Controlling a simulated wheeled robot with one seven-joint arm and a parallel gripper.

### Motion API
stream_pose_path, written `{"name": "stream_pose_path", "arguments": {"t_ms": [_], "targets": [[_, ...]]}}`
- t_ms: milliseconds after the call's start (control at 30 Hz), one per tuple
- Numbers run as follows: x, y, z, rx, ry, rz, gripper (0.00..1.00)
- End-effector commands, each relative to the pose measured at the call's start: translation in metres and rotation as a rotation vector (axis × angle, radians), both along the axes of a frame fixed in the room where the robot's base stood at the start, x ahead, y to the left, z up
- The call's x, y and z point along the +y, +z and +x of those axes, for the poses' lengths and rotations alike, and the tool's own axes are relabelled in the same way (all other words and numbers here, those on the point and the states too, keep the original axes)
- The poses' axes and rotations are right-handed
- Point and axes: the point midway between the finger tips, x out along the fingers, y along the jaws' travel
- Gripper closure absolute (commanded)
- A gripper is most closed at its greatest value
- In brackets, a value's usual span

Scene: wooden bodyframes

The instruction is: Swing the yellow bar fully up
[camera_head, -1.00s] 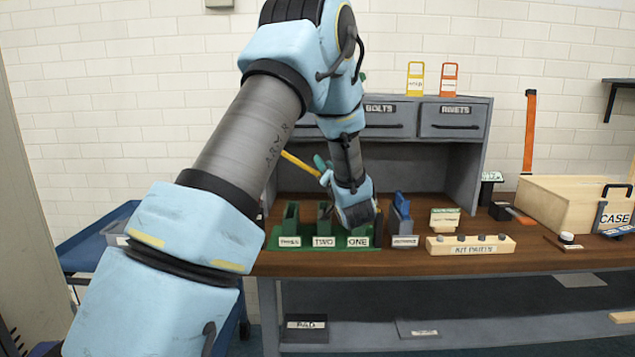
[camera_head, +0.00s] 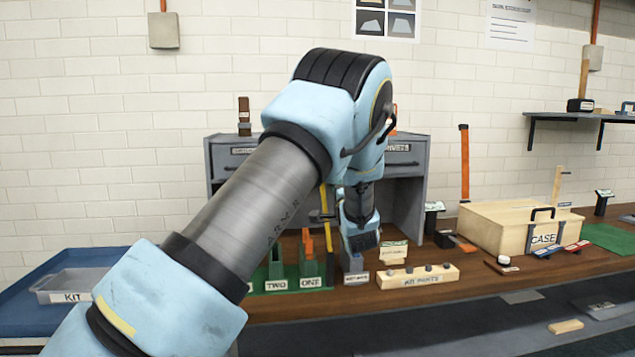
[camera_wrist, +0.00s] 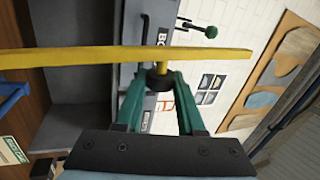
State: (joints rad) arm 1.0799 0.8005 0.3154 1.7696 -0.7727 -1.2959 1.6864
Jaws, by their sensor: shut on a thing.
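The yellow bar (camera_head: 323,205) stands close to upright in the head view, partly hidden behind my arm. In the wrist view the yellow bar (camera_wrist: 110,56) runs across the picture, with the scene turned on its side. My gripper (camera_wrist: 160,78) has its teal fingers closed around a dark round part joined to the bar by a short yellow piece. In the head view my arm hides the fingers. The bar's lower mount is not clearly visible.
Green slots (camera_head: 277,284) marked TWO and ONE stand behind and beside my arm. A blue-grey holder (camera_head: 353,262), a kit parts block (camera_head: 418,276) and a wooden case (camera_head: 500,230) stand to the right. The grey cabinet (camera_head: 408,210) rises behind.

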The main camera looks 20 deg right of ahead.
Motion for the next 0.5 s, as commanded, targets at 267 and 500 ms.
{"name": "stream_pose_path", "arguments": {"t_ms": [267, 500], "targets": [[-0.026, 0.0, -0.005, -0.026, -0.003, 0.112, 1.0], [-0.033, -0.002, -0.006, -0.031, -0.002, 0.147, 1.0]]}}
